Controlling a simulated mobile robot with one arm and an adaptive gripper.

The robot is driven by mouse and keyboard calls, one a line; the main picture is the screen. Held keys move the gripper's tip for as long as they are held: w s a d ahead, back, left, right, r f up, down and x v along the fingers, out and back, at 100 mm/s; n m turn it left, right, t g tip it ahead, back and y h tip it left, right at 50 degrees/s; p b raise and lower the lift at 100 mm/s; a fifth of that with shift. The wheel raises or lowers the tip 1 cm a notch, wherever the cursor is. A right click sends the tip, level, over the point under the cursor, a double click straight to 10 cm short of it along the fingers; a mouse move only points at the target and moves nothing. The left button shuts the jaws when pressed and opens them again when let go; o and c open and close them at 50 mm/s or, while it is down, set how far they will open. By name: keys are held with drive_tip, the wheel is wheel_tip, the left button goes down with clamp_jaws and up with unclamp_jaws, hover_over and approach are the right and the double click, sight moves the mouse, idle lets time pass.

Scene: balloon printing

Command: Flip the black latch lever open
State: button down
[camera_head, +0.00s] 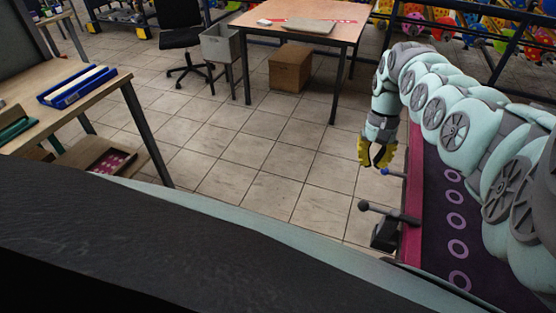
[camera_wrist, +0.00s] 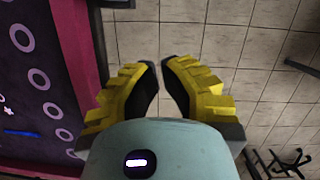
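A black lever with a round ball knob (camera_head: 363,205) sticks out leftward from a dark block at the near left edge of the dark purple printing table (camera_head: 413,195). Its arm points left over the floor, roughly level. My gripper (camera_head: 376,163), with yellow fingers, hangs beyond and above the knob, just off the table's left edge, apart from the lever. In the wrist view, my gripper (camera_wrist: 160,65) has a narrow gap between its black pads with only floor tiles behind. It holds nothing. The black lever cannot be made out in the wrist view.
A second small handle with a blue end (camera_head: 385,171) sticks out from the table edge close to my gripper. Tiled floor (camera_head: 260,180) lies open to the left. A wooden table (camera_head: 300,25) stands at the back and a workbench (camera_head: 60,85) at the left.

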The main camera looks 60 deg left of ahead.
sight(389, 213)
drive_tip(key=s+d+f+p, duration=0.3)
drive_tip(key=f+p, duration=0.2)
drive_tip(key=shift+s+d, duration=0.25)
drive_tip(key=shift+s, duration=0.05)
drive_tip(key=shift+f, duration=0.15)
